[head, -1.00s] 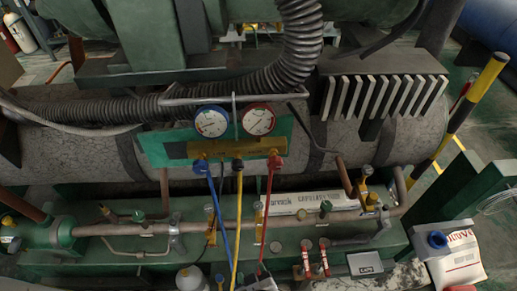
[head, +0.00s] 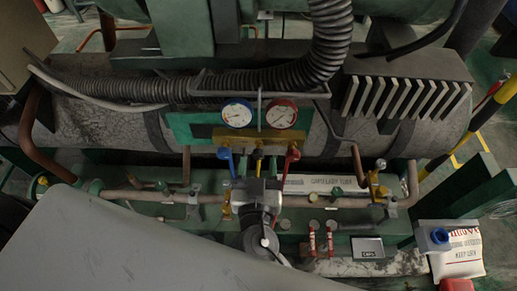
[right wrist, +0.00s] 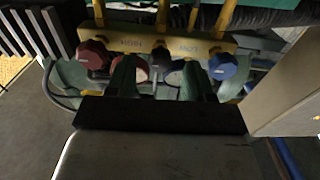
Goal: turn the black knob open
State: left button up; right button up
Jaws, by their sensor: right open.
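The gauge manifold (head: 205,131) is a yellow bar below two dials. A blue knob (head: 226,154) and a red knob (head: 293,154) show at its sides in the head view. My right gripper (head: 258,176) is in front of the manifold's middle. In the right wrist view, my right gripper (right wrist: 161,73) is open, its two green fingers pointing at the manifold. A dark knob (right wrist: 161,54), probably the black one, shows between the fingers; I cannot tell whether they touch it. A red knob (right wrist: 93,54) and a blue knob (right wrist: 222,66) lie outside the fingers. My left gripper is not in view.
A blue-rimmed gauge (head: 237,113) and a red-rimmed gauge (head: 281,114) stand above the manifold. Copper pipes with valves run below it. A white bag (head: 458,250) stands at the lower right. A large grey surface hides the lower left of the head view.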

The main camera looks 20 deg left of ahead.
jog(key=shift+p+x, duration=0.3)
jog(key=shift+x, duration=1.05)
jog(key=c, duration=0.9)
jog(key=shift+c, duration=0.2)
